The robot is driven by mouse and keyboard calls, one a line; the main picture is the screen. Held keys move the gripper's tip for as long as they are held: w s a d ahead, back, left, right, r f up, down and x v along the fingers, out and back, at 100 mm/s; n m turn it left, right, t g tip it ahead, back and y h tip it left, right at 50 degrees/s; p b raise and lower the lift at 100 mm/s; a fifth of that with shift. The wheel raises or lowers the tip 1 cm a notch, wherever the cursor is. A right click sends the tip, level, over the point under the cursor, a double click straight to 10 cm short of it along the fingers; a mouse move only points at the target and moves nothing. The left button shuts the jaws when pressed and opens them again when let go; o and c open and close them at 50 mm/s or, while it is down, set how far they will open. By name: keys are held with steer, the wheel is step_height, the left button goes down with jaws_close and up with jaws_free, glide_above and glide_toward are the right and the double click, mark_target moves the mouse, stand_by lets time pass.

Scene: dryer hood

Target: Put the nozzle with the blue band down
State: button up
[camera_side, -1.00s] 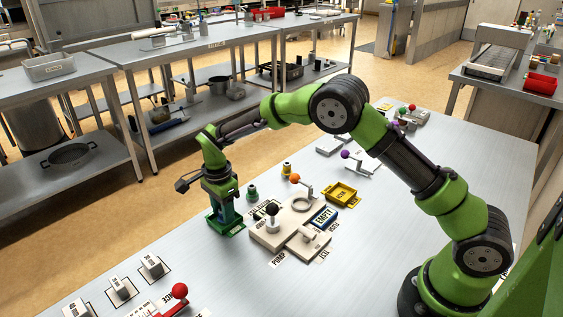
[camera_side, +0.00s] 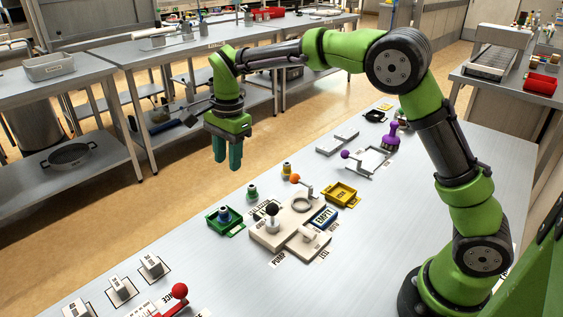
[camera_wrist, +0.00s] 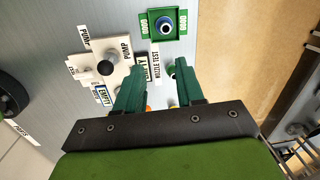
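The nozzle with the blue band (camera_side: 225,213) stands upright in the green tray (camera_side: 238,232) on the table. It also shows in the wrist view (camera_wrist: 166,27), inside the green tray (camera_wrist: 147,33) labelled GOOD. My gripper (camera_side: 227,168) is raised well above the table and the tray. Its green fingers stand apart with nothing held between them, as the wrist view of my gripper (camera_wrist: 157,68) also shows. A green-banded nozzle (camera_side: 252,192) and a yellow-banded nozzle (camera_side: 286,170) stand separately on the table behind the tray.
A red-ball lever (camera_side: 180,290) stands in front.

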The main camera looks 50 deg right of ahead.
steer(key=s+d+r+n+t+y, duration=0.1)
steer(key=s+d+r+n+t, duration=0.3)
steer(key=s, duration=0.6)
steer(key=s+d+r+n+t+y, duration=0.1)
steer(key=s+d+r+n, duration=0.1)
steer(key=s+r+n, duration=0.5)
steer(key=s+f+n+t, duration=0.1)
steer(key=s+f, duration=0.3)
steer(key=s, duration=0.5)
steer(key=shift+d+f+n+h, duration=0.25)
steer(key=shift+f+n+h, duration=0.05)
steer(key=shift+f+n, duration=0.1)
steer(key=shift+r, duration=0.1)
